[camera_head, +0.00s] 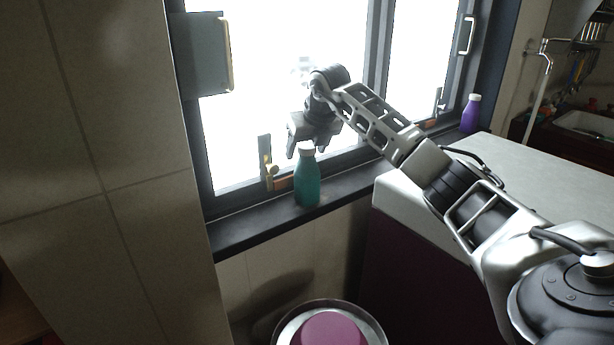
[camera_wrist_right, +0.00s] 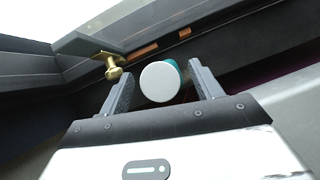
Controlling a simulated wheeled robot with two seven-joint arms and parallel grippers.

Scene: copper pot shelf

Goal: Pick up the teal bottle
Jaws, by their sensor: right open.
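The teal bottle (camera_head: 307,183) with a white cap stands upright on the dark window sill in the head view. In the right wrist view its round white cap (camera_wrist_right: 160,82) lies between the two fingers, with a little teal (camera_wrist_right: 174,64) showing behind it. My right gripper (camera_head: 308,150) is open and hangs just above the bottle, fingers pointing down around the height of the cap. In the wrist view a gap shows on the right finger's side, and the gripper (camera_wrist_right: 163,88) holds nothing. My left gripper is not in view.
A brass window latch (camera_head: 267,163) is close to the left of the bottle. The window frame stands behind the sill (camera_head: 240,232). A white counter (camera_head: 505,180) is at right, with a purple bottle (camera_head: 470,115) beyond. A round bin (camera_head: 333,328) stands below.

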